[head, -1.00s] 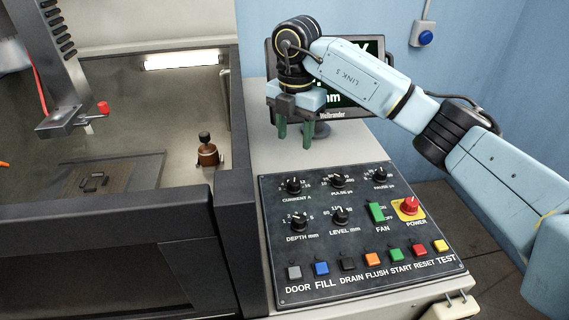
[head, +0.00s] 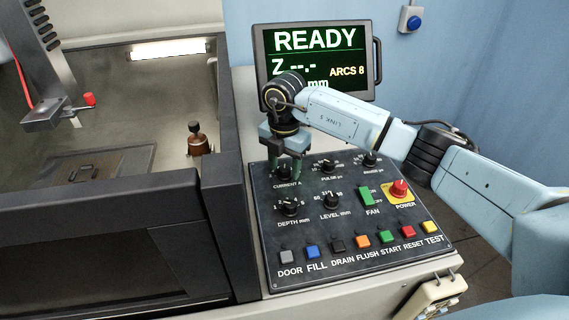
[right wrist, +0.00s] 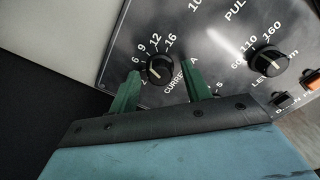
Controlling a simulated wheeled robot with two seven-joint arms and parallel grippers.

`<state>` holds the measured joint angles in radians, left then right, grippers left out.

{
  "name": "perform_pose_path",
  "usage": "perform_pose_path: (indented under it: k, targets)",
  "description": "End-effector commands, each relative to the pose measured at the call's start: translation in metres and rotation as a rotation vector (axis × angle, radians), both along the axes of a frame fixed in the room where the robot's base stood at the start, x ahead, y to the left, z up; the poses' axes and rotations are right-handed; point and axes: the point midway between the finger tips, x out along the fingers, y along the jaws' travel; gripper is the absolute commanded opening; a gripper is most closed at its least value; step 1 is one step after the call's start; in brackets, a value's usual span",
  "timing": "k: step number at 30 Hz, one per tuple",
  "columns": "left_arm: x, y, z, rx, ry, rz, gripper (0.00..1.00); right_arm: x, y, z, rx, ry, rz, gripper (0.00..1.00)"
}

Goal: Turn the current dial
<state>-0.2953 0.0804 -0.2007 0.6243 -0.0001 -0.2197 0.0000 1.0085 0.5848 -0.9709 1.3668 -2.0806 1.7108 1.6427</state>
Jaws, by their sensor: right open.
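The current dial (head: 284,172) is a black knob at the upper left of the black control panel (head: 370,268), above the label CURRENT A. My right gripper (head: 284,177) points down over it, fingers apart. In the right wrist view the dial (right wrist: 160,69) shows between the two green fingertips of my right gripper (right wrist: 160,74), with a gap on each side. Numbers such as 6, 9, 12 and 16 curve around it. I cannot tell its exact setting or how high the fingertips are over the panel. My left gripper is not in view.
Close by are the pulse dial (head: 328,167), depth dial (head: 291,207) and level dial (head: 331,201). A green fan switch (head: 366,195), red power knob (head: 399,188) and a row of coloured buttons share the panel. The monitor (head: 318,45) behind reads READY. A dark tank wall (head: 222,215) stands left.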

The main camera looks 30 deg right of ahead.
Motion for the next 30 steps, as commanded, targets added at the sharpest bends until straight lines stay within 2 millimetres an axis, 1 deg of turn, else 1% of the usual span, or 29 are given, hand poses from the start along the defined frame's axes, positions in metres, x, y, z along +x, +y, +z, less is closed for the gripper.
perform_pose_path:
  k: [3,4,12,14,23,30]
  targets:
    - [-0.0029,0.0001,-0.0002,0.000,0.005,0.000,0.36,-0.0001,0.0001,0.0000,0.000,0.000,0.000,0.48]
    - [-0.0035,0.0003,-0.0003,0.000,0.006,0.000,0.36,-0.0001,0.0001,0.0000,0.000,0.000,0.000,0.45]
    - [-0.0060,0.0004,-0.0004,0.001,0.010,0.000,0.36,0.0000,0.0000,0.0003,0.000,0.000,0.000,0.10]
    - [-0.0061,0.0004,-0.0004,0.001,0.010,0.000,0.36,0.0000,0.0000,0.0003,0.000,0.000,0.000,0.04]
    - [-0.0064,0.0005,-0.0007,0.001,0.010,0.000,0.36,0.0002,-0.0003,0.0007,-0.001,-0.001,0.042,0.04]
    - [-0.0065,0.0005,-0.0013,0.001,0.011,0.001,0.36,0.0003,-0.0005,0.0007,0.000,-0.001,0.183,0.04]
